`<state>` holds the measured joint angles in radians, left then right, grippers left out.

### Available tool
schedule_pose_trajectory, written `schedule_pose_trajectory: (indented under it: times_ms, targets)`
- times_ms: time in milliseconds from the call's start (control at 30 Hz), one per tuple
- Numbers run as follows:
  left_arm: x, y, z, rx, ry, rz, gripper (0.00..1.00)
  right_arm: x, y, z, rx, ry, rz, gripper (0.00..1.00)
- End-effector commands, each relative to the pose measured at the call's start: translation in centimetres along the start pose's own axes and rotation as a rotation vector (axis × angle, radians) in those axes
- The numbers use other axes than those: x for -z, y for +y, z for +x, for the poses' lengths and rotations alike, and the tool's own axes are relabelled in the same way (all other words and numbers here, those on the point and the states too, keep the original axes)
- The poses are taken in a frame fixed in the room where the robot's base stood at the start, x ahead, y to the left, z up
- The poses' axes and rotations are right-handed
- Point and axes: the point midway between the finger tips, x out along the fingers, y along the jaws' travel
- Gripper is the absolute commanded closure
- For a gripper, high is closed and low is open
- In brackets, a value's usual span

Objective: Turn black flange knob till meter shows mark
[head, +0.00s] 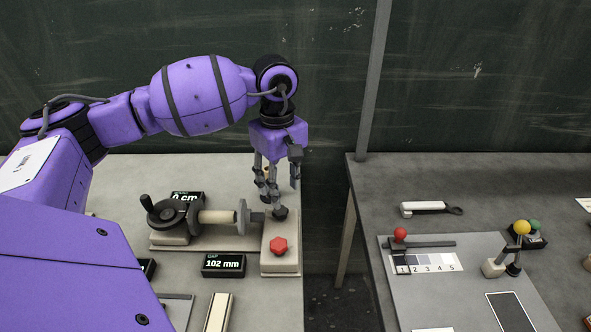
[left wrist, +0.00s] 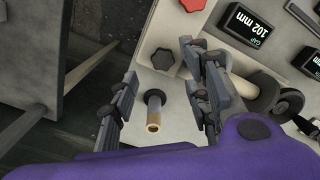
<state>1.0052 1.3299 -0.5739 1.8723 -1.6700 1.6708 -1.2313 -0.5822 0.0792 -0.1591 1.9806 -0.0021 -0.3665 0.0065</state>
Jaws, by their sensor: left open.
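The black knob (head: 280,212) sits on the pale block at the right end of the left bench, behind a red lobed knob (head: 279,246). In the left wrist view the black knob (left wrist: 163,59) shows beside the red knob (left wrist: 192,5). My left gripper (head: 277,192) is open, pointing down above and around the black knob's area; I cannot tell whether a finger touches it. In the left wrist view the gripper's fingers (left wrist: 162,70) stand apart on either side of the knob. A meter (head: 223,265) reads GAP 102 mm. My right gripper is not in view.
A black handwheel (head: 167,213) with a shaft and grey disc (head: 242,217) lies left of the block. A display reading 0 cm (head: 186,197) is partly hidden behind it. A brass-tipped post (left wrist: 153,112) stands near the fingers. A gap separates the right bench (head: 365,215).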

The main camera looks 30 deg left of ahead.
Motion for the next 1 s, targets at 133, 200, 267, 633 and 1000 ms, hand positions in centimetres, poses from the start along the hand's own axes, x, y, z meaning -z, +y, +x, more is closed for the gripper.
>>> schedule_pose_trajectory:
  times_ms: [133, 200, 267, 633, 1000]
  targets:
    - [0.8, -0.2, -0.1, 0.008, 0.028, 0.006, 0.56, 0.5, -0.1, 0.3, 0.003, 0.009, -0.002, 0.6]
    - [0.8, -0.2, 0.4, 0.009, 0.028, 0.006, 0.56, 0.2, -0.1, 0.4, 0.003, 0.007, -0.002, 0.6]
    - [0.8, -0.2, 1.0, 0.01, 0.026, 0.006, 0.56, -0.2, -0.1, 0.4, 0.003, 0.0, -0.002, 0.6]
    - [0.8, -0.2, 5.5, 0.009, 0.022, 0.005, 0.56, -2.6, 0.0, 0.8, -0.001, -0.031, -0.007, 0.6]
    - [0.9, -0.1, 7.6, 0.005, 0.025, 0.005, 0.56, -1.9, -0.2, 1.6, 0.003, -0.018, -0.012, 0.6]
